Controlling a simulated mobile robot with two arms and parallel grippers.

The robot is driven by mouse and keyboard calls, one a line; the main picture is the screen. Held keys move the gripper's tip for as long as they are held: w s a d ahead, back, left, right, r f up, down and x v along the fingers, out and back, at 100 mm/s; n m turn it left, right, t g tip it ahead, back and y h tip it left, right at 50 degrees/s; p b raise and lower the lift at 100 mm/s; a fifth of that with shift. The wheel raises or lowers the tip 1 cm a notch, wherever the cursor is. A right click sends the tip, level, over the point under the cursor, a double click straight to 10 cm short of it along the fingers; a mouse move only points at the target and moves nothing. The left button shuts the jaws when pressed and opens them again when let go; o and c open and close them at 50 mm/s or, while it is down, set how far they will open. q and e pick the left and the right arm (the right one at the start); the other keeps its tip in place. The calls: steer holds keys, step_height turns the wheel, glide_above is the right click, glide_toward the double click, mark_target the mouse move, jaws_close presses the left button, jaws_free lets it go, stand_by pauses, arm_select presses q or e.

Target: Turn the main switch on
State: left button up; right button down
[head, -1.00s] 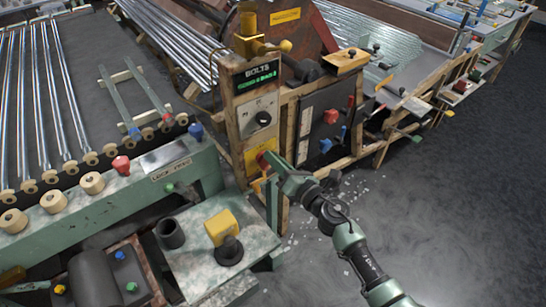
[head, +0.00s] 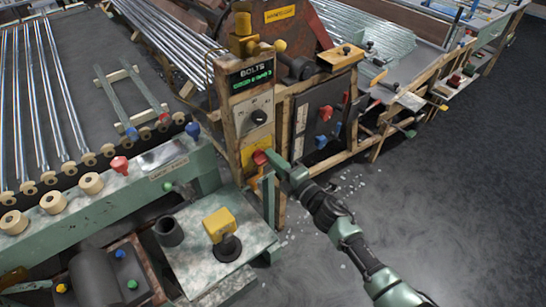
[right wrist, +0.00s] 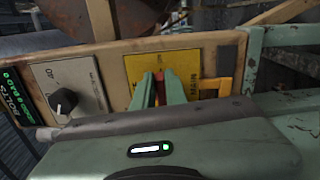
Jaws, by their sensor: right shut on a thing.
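The main switch is a red handle (head: 260,157) on a yellow plate (head: 250,150) low on the wooden-framed control post. In the right wrist view the yellow plate (right wrist: 182,63) carries the word MAIN, and the red handle (right wrist: 160,88) shows between the two green fingers. My right gripper (head: 268,158) is shut on that handle; its fingers also show in the right wrist view (right wrist: 161,90). The fingers and the gripper body hide part of the handle, so its exact setting is hard to read. My left gripper is not in view.
Above the switch are a black knob (head: 259,117) on a grey plate and a green-lit BOLTS display (head: 251,77). A dark panel (head: 322,118) with red and blue knobs is to the right. A bench (head: 205,262) with a yellow block stands below. Open floor (head: 440,220) lies at right.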

steer(key=shift+f+m, duration=0.2)
steer(key=shift+m, duration=0.3)
steer(key=c, duration=1.4)
jaws_free()
steer(key=shift+c, duration=0.2)
steer(key=shift+d, duration=0.1)
steer(key=v, duration=0.7)
steer(key=shift+s+d, duration=0.25)
steer(key=shift+s, duration=0.05)
